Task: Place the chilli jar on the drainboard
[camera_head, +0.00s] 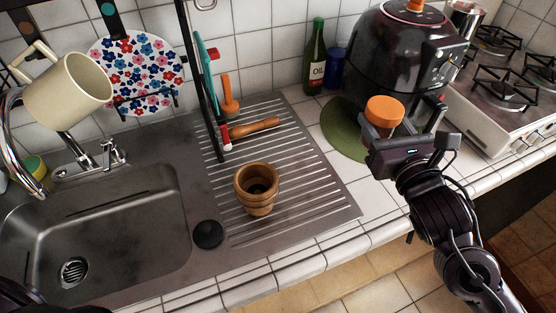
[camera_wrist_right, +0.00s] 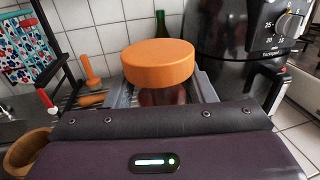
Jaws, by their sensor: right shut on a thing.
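The chilli jar (camera_head: 384,111) has a wide orange lid and a dark red body. My right gripper (camera_head: 383,132) is shut on its body and holds it upright, to the right of the drainboard, in front of the black appliance. In the right wrist view the jar (camera_wrist_right: 158,65) stands between the fingers, its lid above them and its lower body hidden by the gripper. The ribbed metal drainboard (camera_head: 318,190) lies left of the gripper, beside the sink. My left gripper is not in view.
A green mat (camera_head: 343,130), an oil bottle (camera_head: 315,62) and the black appliance (camera_head: 385,60) are behind. The drainboard's right part is bare.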

